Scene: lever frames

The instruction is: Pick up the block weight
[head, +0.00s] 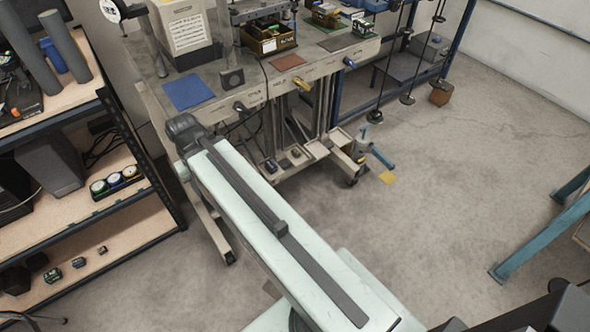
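I cannot tell for sure which thing is the block weight. Small dark blocks sit in a row on the lower shelf at left: a larger one (53,275), a middle one (78,262) and a smaller one (102,250). A brown block (440,93) is near the rack at the upper right. My pale green arm reaches from the bottom right up to the left. It ends in a dark rounded part beside the workbench. No gripper fingers show, so I cannot see whether they are open or shut.
A wheeled workbench (222,108) holds a blue mat (187,92), a brown mat (287,62) and bins. A shelf unit (152,212) stands at left. Dark weights hang at the upper right. A teal frame (535,240) stands at right. The floor between is mostly clear.

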